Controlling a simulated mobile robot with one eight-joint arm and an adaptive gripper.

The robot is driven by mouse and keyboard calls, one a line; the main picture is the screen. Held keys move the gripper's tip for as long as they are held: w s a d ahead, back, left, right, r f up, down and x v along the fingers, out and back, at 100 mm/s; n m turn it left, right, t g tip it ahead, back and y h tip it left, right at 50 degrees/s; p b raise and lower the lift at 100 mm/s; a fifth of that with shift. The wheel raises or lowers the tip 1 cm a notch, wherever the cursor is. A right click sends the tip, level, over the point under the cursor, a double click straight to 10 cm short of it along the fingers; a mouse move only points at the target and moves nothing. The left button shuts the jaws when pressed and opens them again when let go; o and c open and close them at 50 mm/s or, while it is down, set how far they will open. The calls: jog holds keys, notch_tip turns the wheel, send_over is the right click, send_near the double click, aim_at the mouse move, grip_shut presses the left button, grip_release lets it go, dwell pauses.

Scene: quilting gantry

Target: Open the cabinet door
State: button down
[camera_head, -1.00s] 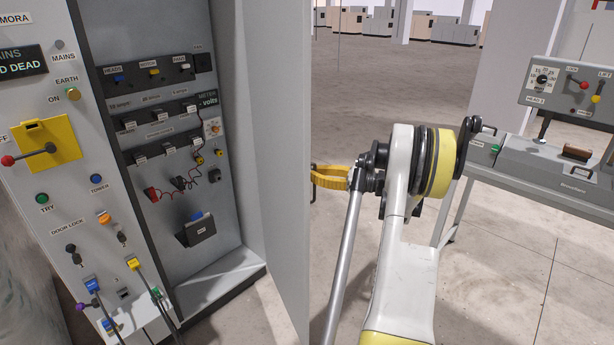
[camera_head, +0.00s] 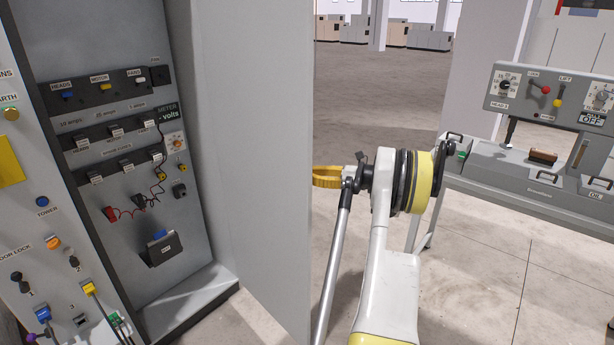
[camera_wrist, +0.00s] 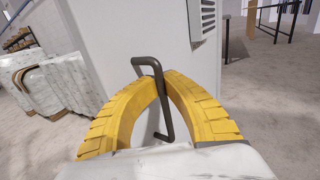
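The cabinet door (camera_head: 255,150) is a tall grey panel standing open, with the inside of the cabinet (camera_head: 110,190) exposed to its left. My gripper (camera_head: 316,177) has yellow fingers and is at the door's free edge, on its far side. In the wrist view, the curved fingers (camera_wrist: 153,76) come together around the dark bar handle (camera_wrist: 152,62) on the door's outer face (camera_wrist: 115,50). The handle passes between the fingers, and the tips look closed on it. In the head view the door hides the handle and the fingertips.
Left of the opening is a control panel (camera_head: 30,215) with switches and plugged cables. Inside are breaker rows and a meter (camera_head: 174,142). A grey machine on a stand (camera_head: 520,180) is at the right. Wrapped bundles (camera_wrist: 50,85) show in the wrist view. Floor behind the door is clear.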

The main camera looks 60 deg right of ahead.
jog(key=shift+f, duration=0.1)
jog(key=c, duration=1.5)
grip_release()
jog(key=shift+s+d, duration=0.1)
jog(key=shift+s, duration=0.05)
jog(key=shift+c, duration=0.2)
jog(key=v, duration=1.2)
